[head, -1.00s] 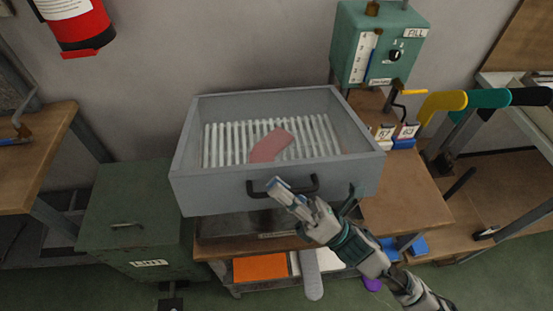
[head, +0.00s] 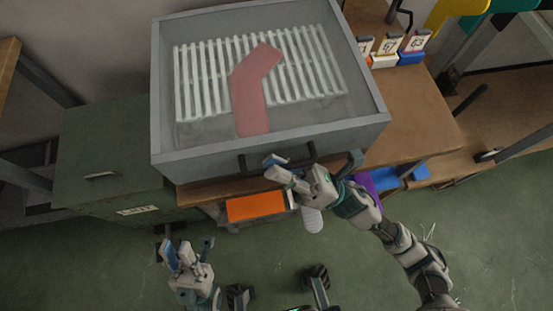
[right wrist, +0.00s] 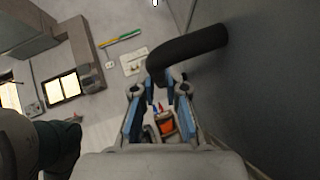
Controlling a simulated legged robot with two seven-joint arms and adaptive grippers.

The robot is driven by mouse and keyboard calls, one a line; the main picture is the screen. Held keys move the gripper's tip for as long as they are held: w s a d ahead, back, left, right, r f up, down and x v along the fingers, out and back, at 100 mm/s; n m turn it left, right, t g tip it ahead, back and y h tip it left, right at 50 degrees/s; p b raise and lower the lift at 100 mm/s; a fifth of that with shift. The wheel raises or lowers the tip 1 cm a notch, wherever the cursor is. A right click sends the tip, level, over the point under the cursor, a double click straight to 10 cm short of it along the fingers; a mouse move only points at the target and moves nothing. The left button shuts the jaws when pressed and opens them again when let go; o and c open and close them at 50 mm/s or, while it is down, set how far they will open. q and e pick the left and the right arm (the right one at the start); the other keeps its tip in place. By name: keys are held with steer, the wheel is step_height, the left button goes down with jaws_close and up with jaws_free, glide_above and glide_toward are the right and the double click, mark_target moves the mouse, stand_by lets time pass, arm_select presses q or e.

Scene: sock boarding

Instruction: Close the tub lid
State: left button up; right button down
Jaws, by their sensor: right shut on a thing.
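The grey tub (head: 165,100) stands on the wooden bench in the head view. A white slatted rack (head: 200,85) and a bent pink sock (head: 252,95) show inside its walls. I cannot make out a separate lid. A black bar handle (head: 311,154) is on the front face, and it also shows in the right wrist view (right wrist: 190,48). My right gripper (head: 275,170) is at this handle, shut on it; its fingers flank the bar in the right wrist view (right wrist: 158,100). My left gripper (head: 188,250) is open and empty, low in front of the tub.
A green cabinet (head: 110,150) stands left of the bench. Blocks with number cards (head: 385,58) sit on the bench right of the tub. An orange item (head: 255,207) is on the lower shelf.

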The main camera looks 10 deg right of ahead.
steer(key=shift+w+f, duration=0.1)
steer(key=shift+f, duration=0.35)
steer(key=c, duration=1.5)
jaws_free()
steer(key=shift+d+r+t, duration=0.1)
steer(key=shift+r+t, duration=0.1)
steer(key=shift+t, duration=0.1)
steer(key=v, duration=1.2)
steer(key=shift+d, duration=0.1)
